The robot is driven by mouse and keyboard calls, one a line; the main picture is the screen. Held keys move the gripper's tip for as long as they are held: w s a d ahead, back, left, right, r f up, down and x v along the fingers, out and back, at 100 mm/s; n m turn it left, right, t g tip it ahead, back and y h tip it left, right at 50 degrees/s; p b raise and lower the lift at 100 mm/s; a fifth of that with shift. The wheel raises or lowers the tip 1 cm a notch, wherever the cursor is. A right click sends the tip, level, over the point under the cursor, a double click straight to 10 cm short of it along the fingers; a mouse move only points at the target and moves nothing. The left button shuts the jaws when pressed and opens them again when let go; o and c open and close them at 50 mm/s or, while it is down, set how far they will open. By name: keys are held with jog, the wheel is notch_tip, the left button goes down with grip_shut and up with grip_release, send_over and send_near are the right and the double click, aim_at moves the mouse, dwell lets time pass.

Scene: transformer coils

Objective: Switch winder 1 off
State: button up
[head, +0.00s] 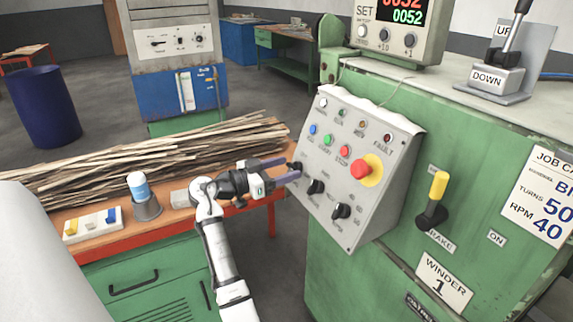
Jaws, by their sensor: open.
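Winder 1 is a green machine (340,265) on the right, with a "WINDER 1" label (441,281) on its front. Its sloped grey control panel (345,140) carries several small lamps and coloured push buttons, a red mushroom button (366,167) on a yellow ring, and black rotary knobs along its lower part. One knob (315,187) is left of centre and another (341,211) is lower right. A further dark knob (296,167) is at the panel's left edge. My gripper (288,169) is open, its fingertips at or very near this knob; contact is unclear.
A yellow-handled brake lever (434,199) projects from the machine front. A counter box (397,32) reading 0052 and an UP/DOWN lever (500,70) stand on top.

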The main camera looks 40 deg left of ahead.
jog(key=shift+w+d, duration=0.25)
jog(key=shift+w, duration=0.3)
jog(key=c, duration=1)
